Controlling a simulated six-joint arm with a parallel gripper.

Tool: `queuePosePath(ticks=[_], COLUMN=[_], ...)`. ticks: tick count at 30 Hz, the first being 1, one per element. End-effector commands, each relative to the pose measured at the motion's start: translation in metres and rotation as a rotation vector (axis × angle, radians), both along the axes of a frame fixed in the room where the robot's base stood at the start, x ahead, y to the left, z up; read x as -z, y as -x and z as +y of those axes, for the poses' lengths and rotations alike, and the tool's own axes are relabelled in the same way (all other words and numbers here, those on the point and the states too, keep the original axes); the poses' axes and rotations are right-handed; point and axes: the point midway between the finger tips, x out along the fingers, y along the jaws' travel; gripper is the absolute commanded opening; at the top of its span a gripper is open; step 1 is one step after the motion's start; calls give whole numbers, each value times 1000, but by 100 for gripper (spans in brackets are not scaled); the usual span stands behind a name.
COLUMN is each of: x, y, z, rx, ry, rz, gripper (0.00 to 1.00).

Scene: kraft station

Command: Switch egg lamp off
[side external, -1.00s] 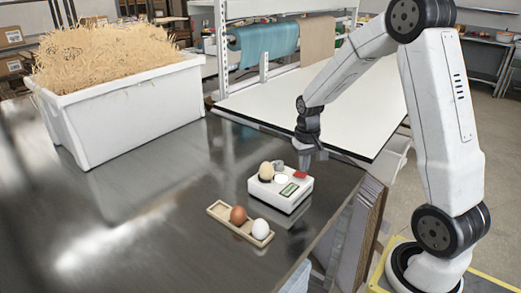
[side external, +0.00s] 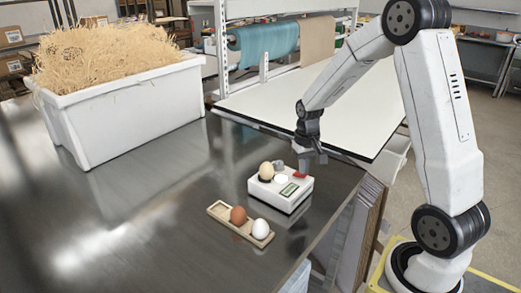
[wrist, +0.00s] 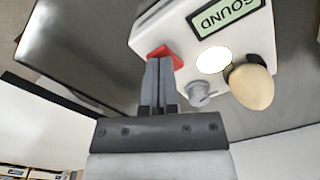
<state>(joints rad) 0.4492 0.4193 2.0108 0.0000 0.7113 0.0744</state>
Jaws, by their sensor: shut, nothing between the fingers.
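The egg lamp (side external: 280,196) is a white box on the steel table. A bright white disc (wrist: 213,60) glows on its top. A beige egg (side external: 266,171) sits beside the disc, and it also shows in the wrist view (wrist: 252,87). A red switch (wrist: 177,59) is at one corner of the lamp top, and it shows in the side view (side external: 300,175). My gripper (wrist: 160,62) is shut and empty, with its fingertips over the red switch and hiding part of it. I cannot tell whether they touch it.
A grey knob (wrist: 198,96) stands close beside my fingers. A green display (wrist: 226,14) reads "SOUND". A wooden tray (side external: 222,212) holds a brown egg (side external: 238,215) and a white egg (side external: 261,229) in front of the lamp. A white straw-filled bin (side external: 130,115) stands at the back left.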

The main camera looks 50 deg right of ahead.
Motion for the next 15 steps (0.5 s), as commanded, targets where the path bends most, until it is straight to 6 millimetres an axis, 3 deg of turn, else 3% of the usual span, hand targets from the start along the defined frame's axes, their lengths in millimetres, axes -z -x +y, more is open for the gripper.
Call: queuePosePath(ticks=[15], x=[6], y=[0], z=[0], rx=[0], ry=[0], rz=[0], gripper=[0])
